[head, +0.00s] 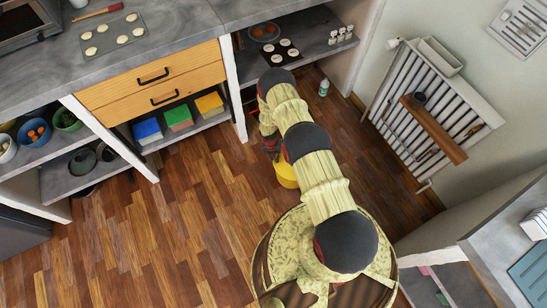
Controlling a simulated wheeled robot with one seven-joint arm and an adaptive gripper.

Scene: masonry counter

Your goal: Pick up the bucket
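A yellow bucket (287,178) is in the head view, just left of my arm and low near the wooden floor. My arm covers part of it, and its rim and handle cannot be made out. My gripper (271,150) points down just above and left of the bucket in the picture. The wrist and arm hide much of it. I cannot tell whether the fingers are open or shut, or whether they touch the bucket.
A masonry counter with wooden drawers (152,83) stands at the left and back, with bowls and coloured boxes on its shelves. A small bottle (324,88) stands on the floor by the wall. A slatted rack (416,110) is on the right. The floor (170,230) at left is clear.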

